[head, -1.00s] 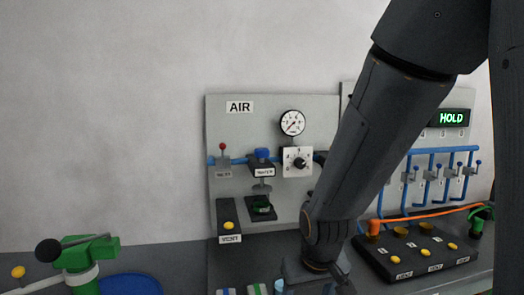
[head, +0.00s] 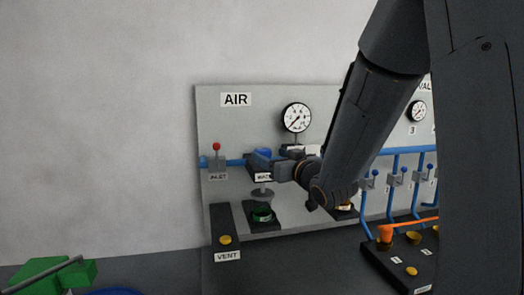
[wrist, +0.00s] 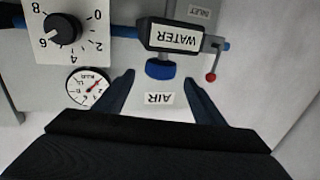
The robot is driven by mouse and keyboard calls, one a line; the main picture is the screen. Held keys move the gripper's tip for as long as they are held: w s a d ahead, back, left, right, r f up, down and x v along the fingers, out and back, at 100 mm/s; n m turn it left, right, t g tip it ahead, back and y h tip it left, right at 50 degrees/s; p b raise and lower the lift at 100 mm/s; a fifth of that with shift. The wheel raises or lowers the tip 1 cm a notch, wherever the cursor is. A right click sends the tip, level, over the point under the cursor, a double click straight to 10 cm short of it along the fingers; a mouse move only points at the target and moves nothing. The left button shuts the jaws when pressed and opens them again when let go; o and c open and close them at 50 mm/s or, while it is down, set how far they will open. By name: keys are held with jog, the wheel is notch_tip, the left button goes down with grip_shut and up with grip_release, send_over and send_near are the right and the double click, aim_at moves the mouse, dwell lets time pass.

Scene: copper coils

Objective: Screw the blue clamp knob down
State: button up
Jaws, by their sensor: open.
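The blue clamp knob (head: 262,154) sits on top of the dark block labelled WATER on the AIR panel. In the wrist view, which is upside down, the knob (wrist: 161,70) shows below the WATER block (wrist: 178,37). My gripper (wrist: 158,80) is open, with one dark finger on each side of the knob in that picture. Nothing is held, and I cannot tell whether the fingers touch it. In the head view my gripper (head: 278,168) reaches in from the right and partly covers the block. Under the block is a grey clamp foot (head: 262,192) above a green-rimmed cup (head: 262,212).
The red-topped INLET valve (head: 217,158) stands left of the clamp. A gauge (head: 296,117) is up and right, and a dial (wrist: 62,30) is close by. The VENT button (head: 225,240) is lower left. Blue pipes and levers (head: 393,170) run at the right.

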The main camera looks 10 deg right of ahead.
aim_at(262, 149)
jog(key=shift+p+x, duration=0.9)
jog(key=shift+x, duration=2.15)
jog(key=shift+c, duration=0.4)
jog(key=c, duration=1)
jog(key=m+h+b, duration=0.1)
jog(key=h+b, duration=0.1)
jog(key=shift+a+m+t+b, duration=0.15)
jog(key=shift+m+t+b, duration=0.15)
jog(key=shift+t+b, duration=0.1)
jog(key=shift+r+m+h+b, duration=0.1)
jog(key=shift+m+h+b, duration=0.9)
jog(key=shift+h, duration=0.8)
jog(key=shift+m+h, duration=0.5)
jog(key=shift+h, duration=0.3)
jog(key=o, duration=1.1)
